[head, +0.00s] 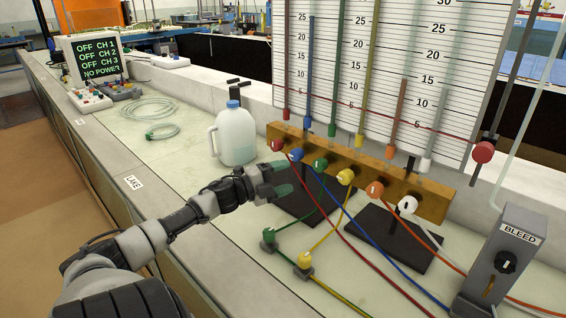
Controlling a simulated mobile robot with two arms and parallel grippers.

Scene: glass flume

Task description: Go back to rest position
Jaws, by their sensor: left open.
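My left arm reaches in from the bottom left over the bench. Its gripper (284,178) has green-tipped fingers that stand apart, with nothing seen between them. It is in front of the wooden manifold block (431,201), just below the red and blue knobs, and right of the white jug (236,136). I cannot tell whether it touches anything. My right gripper is not in view.
Coloured tubes run from the block across the bench, some to green (269,237) and yellow (305,261) fittings. A grey BLEED box (499,262) stands at the right. A monitor (95,58) and coiled hose (148,110) are at the back left. The bench's left strip is clear.

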